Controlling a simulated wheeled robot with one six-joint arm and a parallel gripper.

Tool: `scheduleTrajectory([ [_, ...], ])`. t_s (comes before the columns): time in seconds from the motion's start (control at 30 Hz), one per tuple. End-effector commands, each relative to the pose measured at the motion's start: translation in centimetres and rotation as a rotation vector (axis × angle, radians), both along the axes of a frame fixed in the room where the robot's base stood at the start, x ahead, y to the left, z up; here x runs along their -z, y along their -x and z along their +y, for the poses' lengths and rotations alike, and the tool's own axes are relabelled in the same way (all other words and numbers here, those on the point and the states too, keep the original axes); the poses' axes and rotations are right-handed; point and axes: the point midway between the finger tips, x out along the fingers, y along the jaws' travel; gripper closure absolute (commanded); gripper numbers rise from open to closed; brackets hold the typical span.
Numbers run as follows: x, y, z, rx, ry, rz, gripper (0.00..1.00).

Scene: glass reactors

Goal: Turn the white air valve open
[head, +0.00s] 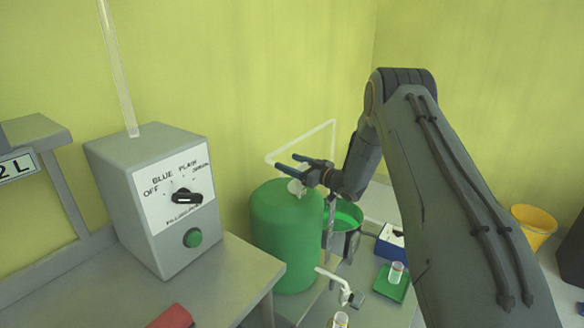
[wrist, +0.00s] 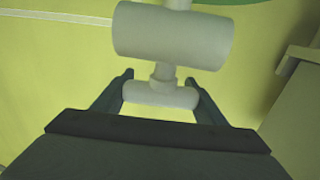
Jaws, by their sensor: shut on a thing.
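The white air valve (head: 296,187) is at the top of a green tank (head: 283,235) in the head view, partly hidden by my gripper (head: 288,163). In the wrist view the valve has a thick white cylindrical body (wrist: 172,36), with a short stem leading to a small white crossbar handle (wrist: 160,95). My gripper (wrist: 160,83) is shut on this handle, with one finger at each end of it. The handle lies crosswise between the fingers, roughly parallel to the thick body. The head view does not show the handle's angle clearly.
A grey control box (head: 112,190) with a black dial and a green button stands on the bench at left. A white pipe (head: 312,139) runs along the wall behind my gripper. A green tray (head: 391,285) and a yellow bucket (head: 533,226) are to the right.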

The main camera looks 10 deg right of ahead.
Motion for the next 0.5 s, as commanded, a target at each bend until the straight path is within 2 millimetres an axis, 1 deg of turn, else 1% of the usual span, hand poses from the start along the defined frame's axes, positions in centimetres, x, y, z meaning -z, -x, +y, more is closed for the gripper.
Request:
scheduleTrajectory([
  [0.2, 0.03, 0.13, 0.23, -0.099, 0.002, -0.003, 0.57],
  [0.5, -0.1, 0.28, 0.29, -0.111, 0.001, -0.001, 0.57],
])
